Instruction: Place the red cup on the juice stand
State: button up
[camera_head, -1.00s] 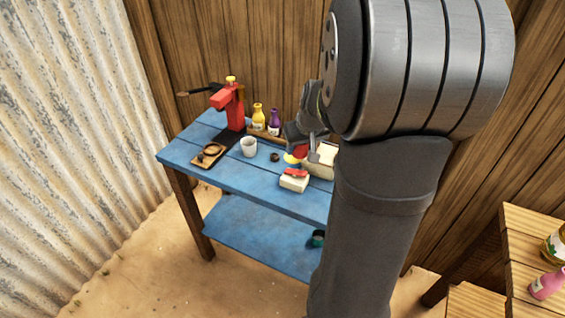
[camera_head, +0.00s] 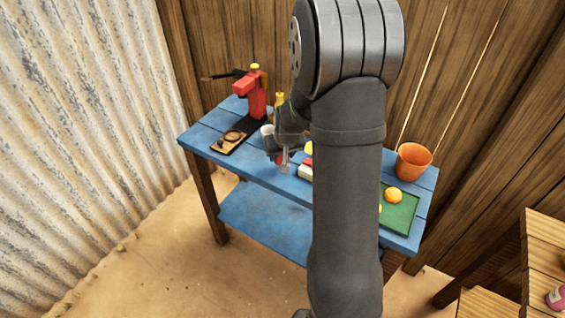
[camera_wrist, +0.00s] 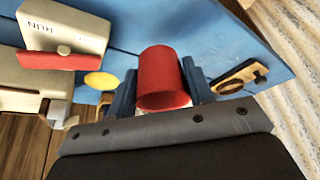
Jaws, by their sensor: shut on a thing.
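My gripper (camera_head: 282,158) is over the front-middle of the blue table, shut on the red cup. In the wrist view the red cup (camera_wrist: 165,75) sits between the two dark fingers, its open mouth facing the camera. In the head view only a small bit of red shows at the fingertips. A red lever press (camera_head: 252,95) on a dark base stands at the table's back left. A wooden board with a dark ring (camera_head: 230,138) lies in front of it, also visible in the wrist view (camera_wrist: 240,78). I cannot tell which of these is the juice stand.
A white cup (camera_head: 267,131) stands just behind my gripper. A cream box marked RUN (camera_wrist: 62,28) with a red switch and a yellow disc (camera_wrist: 100,79) are near it. An orange bucket (camera_head: 413,160) and green tray (camera_head: 402,214) are at the right. My arm hides the table's middle.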

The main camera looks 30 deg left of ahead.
jog(key=shift+f, duration=1.9)
jog(key=shift+f, duration=0.2)
jog(key=o, duration=1)
jog(key=shift+c, duration=0.2)
jog(key=shift+d+r, duration=0.1)
jog(key=shift+r, duration=0.5)
jog(key=v, duration=1.1)
jog(key=shift+s, duration=0.1)
